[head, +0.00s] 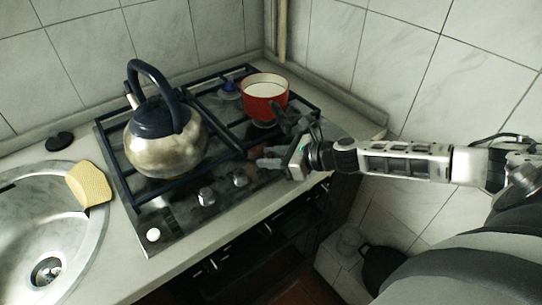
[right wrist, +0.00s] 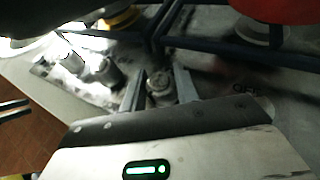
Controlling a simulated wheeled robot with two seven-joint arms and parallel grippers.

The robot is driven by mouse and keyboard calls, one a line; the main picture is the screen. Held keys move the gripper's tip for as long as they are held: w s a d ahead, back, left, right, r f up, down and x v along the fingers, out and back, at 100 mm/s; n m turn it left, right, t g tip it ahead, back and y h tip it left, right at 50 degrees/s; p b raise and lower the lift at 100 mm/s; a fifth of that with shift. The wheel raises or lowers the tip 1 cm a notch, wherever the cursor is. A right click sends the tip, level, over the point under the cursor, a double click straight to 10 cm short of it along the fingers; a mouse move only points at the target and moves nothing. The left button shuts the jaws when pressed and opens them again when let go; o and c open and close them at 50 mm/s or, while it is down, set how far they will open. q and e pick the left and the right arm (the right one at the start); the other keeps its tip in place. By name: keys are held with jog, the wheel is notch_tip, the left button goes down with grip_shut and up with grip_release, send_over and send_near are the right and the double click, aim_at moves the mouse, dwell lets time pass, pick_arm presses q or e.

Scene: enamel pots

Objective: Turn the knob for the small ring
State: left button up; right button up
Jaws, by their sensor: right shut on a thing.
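The steel hob (head: 170,222) has a row of metal knobs along its front edge. Two free knobs, a left one (head: 206,196) and a middle one (head: 239,177), stand to the left of my right gripper (head: 262,160). In the right wrist view my right gripper (right wrist: 160,88) has its fingers on both sides of another knob (right wrist: 160,97) and is shut on it. In the head view the gripper hides most of that knob. Its markings are too dark to read. My left gripper is not in view.
A kettle (head: 168,152) with a dark blue handle stands on the left grate. A red pot (head: 262,90) with white contents stands on the right, behind my gripper. A sink (head: 50,235) with a yellow sponge (head: 89,184) is at left. Tiled walls close in behind.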

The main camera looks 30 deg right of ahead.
jog(key=o, duration=1)
jog(key=shift+c, duration=0.2)
jog(key=shift+s+d+r, duration=0.15)
jog(key=shift+s+d, duration=0.25)
jog(key=shift+s, duration=0.15)
jog(key=v, duration=1.4)
jog(key=shift+s+d+r, duration=0.2)
